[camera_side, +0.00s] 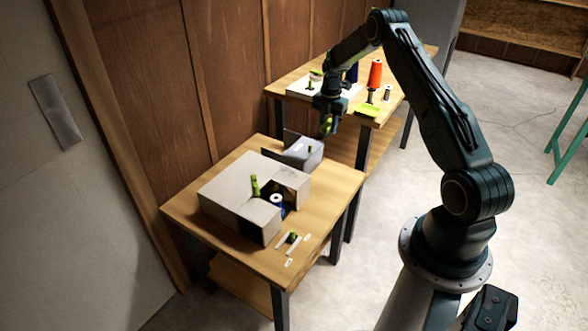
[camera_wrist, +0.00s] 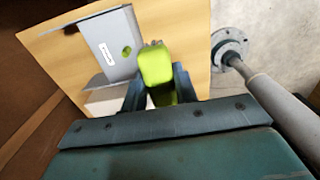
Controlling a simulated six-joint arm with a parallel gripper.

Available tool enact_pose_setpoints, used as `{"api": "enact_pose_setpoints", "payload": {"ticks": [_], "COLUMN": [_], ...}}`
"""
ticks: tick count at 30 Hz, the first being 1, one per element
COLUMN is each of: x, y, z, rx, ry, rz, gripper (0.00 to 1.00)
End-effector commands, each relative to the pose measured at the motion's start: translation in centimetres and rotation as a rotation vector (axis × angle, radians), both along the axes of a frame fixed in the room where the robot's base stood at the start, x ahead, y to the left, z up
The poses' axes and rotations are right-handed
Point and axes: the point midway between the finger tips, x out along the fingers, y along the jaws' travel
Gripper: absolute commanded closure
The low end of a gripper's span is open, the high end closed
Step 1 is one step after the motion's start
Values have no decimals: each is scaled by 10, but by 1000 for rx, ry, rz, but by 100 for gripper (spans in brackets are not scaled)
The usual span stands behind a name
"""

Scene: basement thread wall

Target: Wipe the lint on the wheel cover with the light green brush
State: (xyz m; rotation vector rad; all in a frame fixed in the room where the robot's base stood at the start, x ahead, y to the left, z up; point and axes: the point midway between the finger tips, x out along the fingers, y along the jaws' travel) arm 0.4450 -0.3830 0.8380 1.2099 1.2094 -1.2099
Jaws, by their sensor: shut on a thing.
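My gripper (camera_side: 328,115) is shut on a light green brush (camera_wrist: 156,66), which sticks out beyond the fingers in the wrist view. In the side view the brush (camera_side: 327,127) hangs below my gripper, above the back of the near table and apart from what is under it. A grey housing (camera_side: 300,154) with a small green patch stands below. In the wrist view its grey face (camera_wrist: 109,38) shows a white label and a green round spot (camera_wrist: 126,51), left of the brush. I cannot tell whether this is the wheel cover, or whether the spot is lint.
A large grey box (camera_side: 236,190) with an upright green piece fills much of the near table (camera_side: 183,208). A white-and-blue spool (camera_side: 276,200) sits at its open corner. The far table holds an orange spool (camera_side: 375,74) and a yellow-green tray (camera_side: 368,109). A wooden wall stands behind.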

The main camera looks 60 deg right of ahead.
Motion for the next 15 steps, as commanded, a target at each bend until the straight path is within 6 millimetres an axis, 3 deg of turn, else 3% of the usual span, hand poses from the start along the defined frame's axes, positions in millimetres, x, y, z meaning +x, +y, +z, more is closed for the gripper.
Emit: {"api": "enact_pose_setpoints", "payload": {"ticks": [7, 15], "x": [10, 20], "y": [34, 101], "z": [-5, -15], "rx": [0, 0], "ry": [0, 1], "rz": [5, 5], "gripper": [90, 90]}}
